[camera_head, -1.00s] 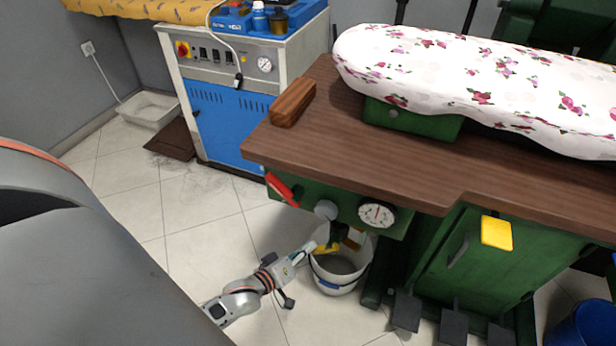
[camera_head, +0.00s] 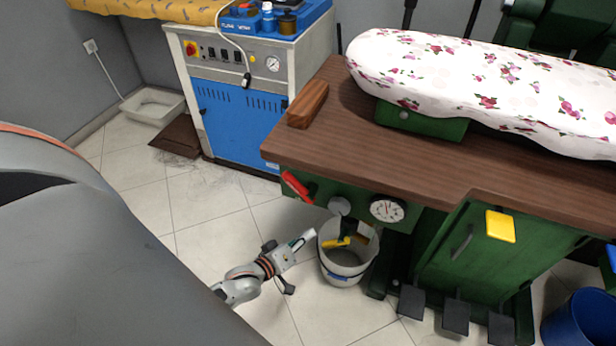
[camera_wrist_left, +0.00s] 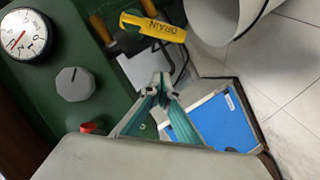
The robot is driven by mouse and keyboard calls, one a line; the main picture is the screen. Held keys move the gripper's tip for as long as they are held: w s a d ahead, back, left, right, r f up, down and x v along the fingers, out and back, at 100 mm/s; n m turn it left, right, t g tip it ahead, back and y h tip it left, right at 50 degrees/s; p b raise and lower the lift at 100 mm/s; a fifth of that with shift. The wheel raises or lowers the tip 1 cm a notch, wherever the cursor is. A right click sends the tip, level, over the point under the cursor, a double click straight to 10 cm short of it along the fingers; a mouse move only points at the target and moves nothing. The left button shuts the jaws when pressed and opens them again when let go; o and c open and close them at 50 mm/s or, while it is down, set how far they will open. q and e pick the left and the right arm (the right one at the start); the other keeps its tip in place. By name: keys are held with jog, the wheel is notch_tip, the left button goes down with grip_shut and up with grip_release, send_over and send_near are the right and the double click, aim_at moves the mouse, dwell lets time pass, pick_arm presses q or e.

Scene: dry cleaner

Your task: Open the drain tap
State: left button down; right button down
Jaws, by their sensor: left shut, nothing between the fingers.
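The drain tap has a yellow handle (camera_wrist_left: 153,27) marked DRAIN in the left wrist view, with brass-coloured parts beside it. In the head view the yellow handle (camera_head: 336,243) shows small, above the rim of a white bucket (camera_head: 345,277) under the green press. I cannot tell how far the tap is turned. My left gripper (camera_head: 312,235) is just left of the bucket and handle, apart from them. In the left wrist view its fingers (camera_wrist_left: 160,80) are shut and empty, with a gap between their tips and the handle. My right gripper is not in view.
The green panel carries a round gauge (camera_head: 387,208), a grey knob (camera_head: 339,206) and a red handle (camera_head: 296,186). The brown tabletop (camera_head: 420,165) overhangs them. Dark pedals (camera_head: 456,318) stand right of the bucket. Tiled floor (camera_head: 205,235) is clear to the left.

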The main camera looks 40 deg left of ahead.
pick_arm(q)
jog(key=p+v, duration=0.1)
jog(key=v, duration=0.6)
jog(key=shift+s+d, duration=0.2)
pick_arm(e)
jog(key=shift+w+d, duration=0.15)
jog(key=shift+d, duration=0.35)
pick_arm(q)
jog(key=shift+r, duration=0.15)
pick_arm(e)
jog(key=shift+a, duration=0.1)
